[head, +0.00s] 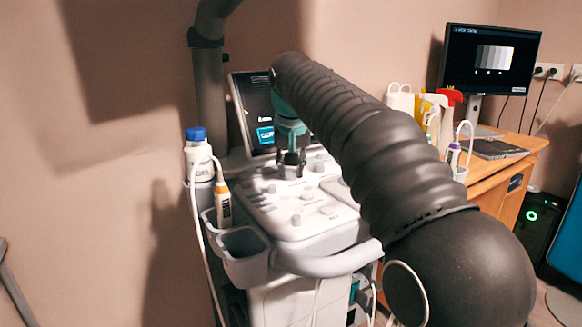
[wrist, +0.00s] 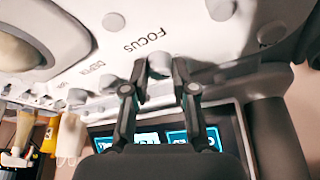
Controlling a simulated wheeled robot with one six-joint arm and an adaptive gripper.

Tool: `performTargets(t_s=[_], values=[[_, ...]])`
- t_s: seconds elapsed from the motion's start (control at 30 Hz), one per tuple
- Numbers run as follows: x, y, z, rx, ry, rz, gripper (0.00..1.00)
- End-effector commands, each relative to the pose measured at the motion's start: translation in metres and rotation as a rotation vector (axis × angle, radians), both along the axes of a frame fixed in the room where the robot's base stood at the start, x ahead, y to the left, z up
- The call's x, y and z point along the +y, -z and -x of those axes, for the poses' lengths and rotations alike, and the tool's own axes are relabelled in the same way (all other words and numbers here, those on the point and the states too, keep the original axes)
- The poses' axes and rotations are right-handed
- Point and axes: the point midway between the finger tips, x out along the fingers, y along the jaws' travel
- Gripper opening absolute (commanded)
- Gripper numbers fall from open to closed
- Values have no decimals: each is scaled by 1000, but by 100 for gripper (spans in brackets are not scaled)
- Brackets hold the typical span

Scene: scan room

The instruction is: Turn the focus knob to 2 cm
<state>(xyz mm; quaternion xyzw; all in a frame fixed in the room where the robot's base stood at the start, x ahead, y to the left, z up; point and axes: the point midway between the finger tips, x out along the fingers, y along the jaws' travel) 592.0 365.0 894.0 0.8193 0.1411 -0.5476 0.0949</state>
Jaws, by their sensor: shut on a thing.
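The focus knob (wrist: 160,66) is a pale round knob beside the printed word FOCUS on the white control panel in the wrist view. My gripper (wrist: 160,78) has its two dark fingers on either side of this knob, shut on it. In the head view my gripper (head: 291,162) points down onto the back part of the ultrasound machine's control panel (head: 290,222). The knob is hidden by the fingers there. I cannot read any scale or setting for the knob. The machine's screen (head: 250,118) stands behind and is partly covered by my arm.
Other knobs, including one by the word DEPTH (wrist: 107,82), sit close around the fingers. A gel bottle with a blue cap (head: 197,145) and grey holders (head: 243,243) are at the panel's left. A wooden desk (head: 490,180) with a monitor (head: 490,60) stands right.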

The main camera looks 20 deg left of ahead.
Motion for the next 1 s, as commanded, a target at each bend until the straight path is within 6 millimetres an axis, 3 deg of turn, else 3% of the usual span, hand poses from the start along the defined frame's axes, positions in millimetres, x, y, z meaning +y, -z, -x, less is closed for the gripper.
performTargets(t_s=[0.6,1.0], values=[[-1,0,-2,-1,-387,-2,0],[-2,-1,-2,-2,-470,-1,0]])
